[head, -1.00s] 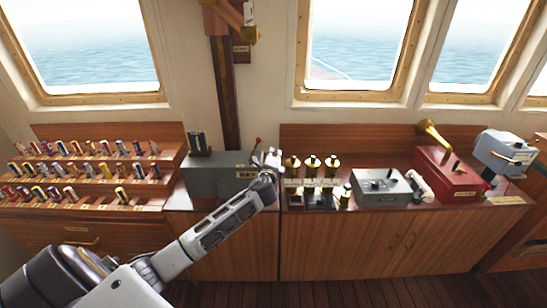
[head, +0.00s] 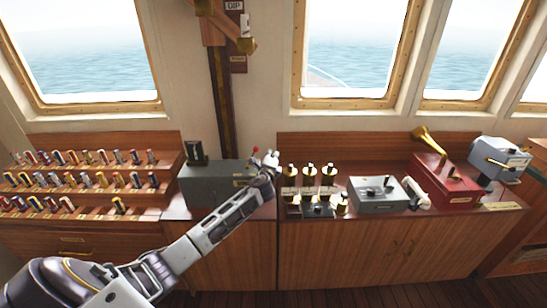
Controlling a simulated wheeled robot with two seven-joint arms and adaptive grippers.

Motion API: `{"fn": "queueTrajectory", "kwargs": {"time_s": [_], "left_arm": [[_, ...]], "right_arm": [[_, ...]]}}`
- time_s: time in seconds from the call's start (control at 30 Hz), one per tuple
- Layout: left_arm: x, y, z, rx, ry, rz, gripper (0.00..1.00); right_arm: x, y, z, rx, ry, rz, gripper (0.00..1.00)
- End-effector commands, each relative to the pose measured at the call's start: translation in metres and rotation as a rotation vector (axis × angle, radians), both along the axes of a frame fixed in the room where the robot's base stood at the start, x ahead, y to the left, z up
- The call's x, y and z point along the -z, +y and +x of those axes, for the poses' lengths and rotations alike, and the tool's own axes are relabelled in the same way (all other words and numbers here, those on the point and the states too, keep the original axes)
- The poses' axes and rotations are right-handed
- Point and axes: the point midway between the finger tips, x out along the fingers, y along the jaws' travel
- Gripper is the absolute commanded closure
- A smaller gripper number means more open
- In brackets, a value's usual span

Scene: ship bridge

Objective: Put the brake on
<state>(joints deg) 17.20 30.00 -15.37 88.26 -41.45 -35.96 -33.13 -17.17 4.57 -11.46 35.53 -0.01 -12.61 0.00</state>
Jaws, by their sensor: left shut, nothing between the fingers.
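A grey metal box (head: 212,186) stands on the wooden counter, left of the picture's middle. A small lever with a red knob (head: 255,150) rises at its right end. My left gripper (head: 270,157) is shut and empty beside the red knob, just to its right in the picture. Whether it touches the lever cannot be told. My forearm and gripper hide the box's right end and the lever's lower part. The lettering on the box is too small to read surely. My right gripper is out of view.
Racks of coloured cylinders (head: 60,187) stand at left. Right of my gripper are several brass-topped devices (head: 310,170), a grey control box (head: 378,195), a white handset (head: 415,193) and a red box with a brass horn (head: 450,188). A wooden post (head: 222,100) stands behind the grey box.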

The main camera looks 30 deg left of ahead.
Motion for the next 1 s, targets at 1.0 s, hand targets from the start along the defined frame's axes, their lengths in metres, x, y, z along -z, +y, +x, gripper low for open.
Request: {"fn": "queueTrajectory", "kwargs": {"time_s": [1.0], "left_arm": [[-0.011, 0.024, -0.022, 0.001, -0.004, -0.005, 1.00]], "right_arm": [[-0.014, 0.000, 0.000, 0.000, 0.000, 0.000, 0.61]]}}
